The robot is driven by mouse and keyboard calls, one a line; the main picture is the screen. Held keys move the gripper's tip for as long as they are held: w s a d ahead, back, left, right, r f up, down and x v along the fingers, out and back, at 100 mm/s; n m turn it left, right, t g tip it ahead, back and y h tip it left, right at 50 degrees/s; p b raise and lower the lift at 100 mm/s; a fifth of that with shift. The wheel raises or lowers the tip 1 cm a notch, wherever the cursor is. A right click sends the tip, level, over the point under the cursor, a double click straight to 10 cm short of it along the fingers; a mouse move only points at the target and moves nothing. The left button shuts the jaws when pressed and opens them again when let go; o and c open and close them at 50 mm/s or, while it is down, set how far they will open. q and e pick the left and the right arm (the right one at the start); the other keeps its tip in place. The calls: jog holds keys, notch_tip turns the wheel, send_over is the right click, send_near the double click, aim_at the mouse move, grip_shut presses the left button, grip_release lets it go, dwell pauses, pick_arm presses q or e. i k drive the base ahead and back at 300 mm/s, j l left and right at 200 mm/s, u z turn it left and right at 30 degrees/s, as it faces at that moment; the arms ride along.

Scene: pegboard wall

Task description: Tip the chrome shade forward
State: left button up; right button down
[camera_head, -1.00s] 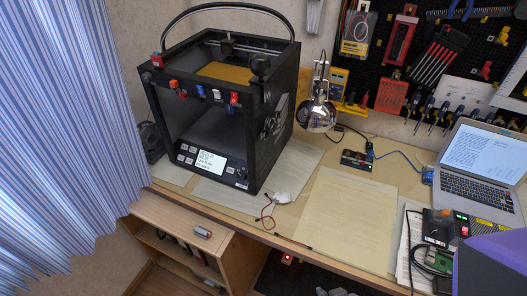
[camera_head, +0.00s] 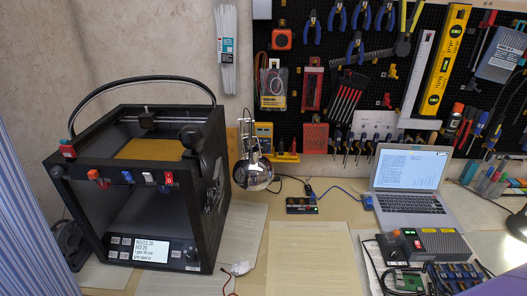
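The chrome shade (camera_head: 252,172) belongs to a lamp that stands just right of the 3D printer, against the back wall. It is a shiny rounded shade hanging below a dark lamp arm. Its lower rim and a bright bulb area face down and toward the front right. Neither of my grippers shows in this view, and nothing touches the shade.
A black 3D printer (camera_head: 150,190) stands close on the shade's left. A small black device (camera_head: 301,206) with cables lies to its right, then an open laptop (camera_head: 410,183). Paper sheets (camera_head: 308,258) cover the desk in front. A pegboard (camera_head: 350,85) with tools hangs behind.

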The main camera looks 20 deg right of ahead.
aim_at(255, 173)
jog(key=i+j+z, duration=0.1)
jog(key=j+z, duration=0.6)
jog(key=z, duration=0.15)
jog(key=i+j, duration=0.05)
